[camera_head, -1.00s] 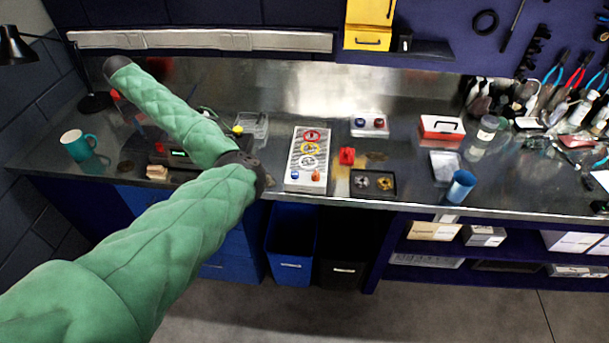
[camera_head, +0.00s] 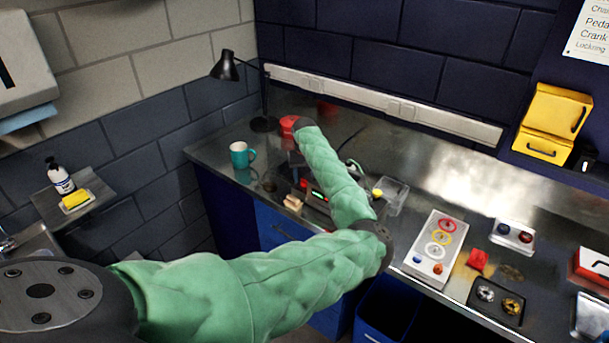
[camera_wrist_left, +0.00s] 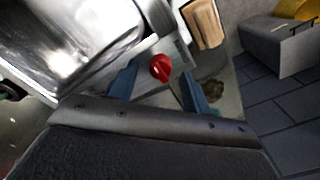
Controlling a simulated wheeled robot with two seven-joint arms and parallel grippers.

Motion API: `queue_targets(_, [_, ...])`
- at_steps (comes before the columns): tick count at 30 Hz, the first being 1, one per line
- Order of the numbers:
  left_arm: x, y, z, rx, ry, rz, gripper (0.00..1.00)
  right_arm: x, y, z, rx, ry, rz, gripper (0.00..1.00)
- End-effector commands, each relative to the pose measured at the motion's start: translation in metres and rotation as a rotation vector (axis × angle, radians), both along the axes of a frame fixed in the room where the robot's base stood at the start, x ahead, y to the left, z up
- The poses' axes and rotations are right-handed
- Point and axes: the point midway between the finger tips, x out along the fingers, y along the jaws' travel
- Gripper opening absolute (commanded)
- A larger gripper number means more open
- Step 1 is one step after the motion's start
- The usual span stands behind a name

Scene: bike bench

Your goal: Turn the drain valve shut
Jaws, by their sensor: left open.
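In the left wrist view a red knob (camera_wrist_left: 160,69), which looks like the drain valve, sits on a grey surface at the side of a shiny metal housing (camera_wrist_left: 75,45). My left gripper (camera_wrist_left: 159,80) is open, with one blue finger on each side of the knob in the picture. I cannot tell whether the fingers touch it. In the head view my left arm reaches to a dark unit with a green display (camera_head: 317,195) on the bench. My right gripper is in neither view.
A wooden block (camera_head: 293,202) lies close by; it also shows in the wrist view (camera_wrist_left: 206,24). A teal mug (camera_head: 241,155) and a black lamp (camera_head: 226,68) stand to the left. A clear tray (camera_head: 391,194) and a button panel (camera_head: 434,247) are to the right.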

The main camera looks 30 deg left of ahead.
Motion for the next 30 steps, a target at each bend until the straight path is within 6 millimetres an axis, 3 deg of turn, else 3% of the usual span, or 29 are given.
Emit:
queue_targets(6, [0.000, 0.000, -0.013, 0.000, 0.000, 0.000, 0.49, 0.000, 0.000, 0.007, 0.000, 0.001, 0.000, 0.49])
queue_targets(14, [0.000, 0.000, -0.014, 0.000, 0.000, 0.001, 0.49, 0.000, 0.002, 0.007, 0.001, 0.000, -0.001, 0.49])
queue_targets(21, [0.000, 0.000, -0.014, 0.000, 0.000, 0.000, 0.04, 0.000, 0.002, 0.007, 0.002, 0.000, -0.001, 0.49])
queue_targets(30, [0.000, 0.000, -0.015, 0.000, 0.000, 0.029, 0.04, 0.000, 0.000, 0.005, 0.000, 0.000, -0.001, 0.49])
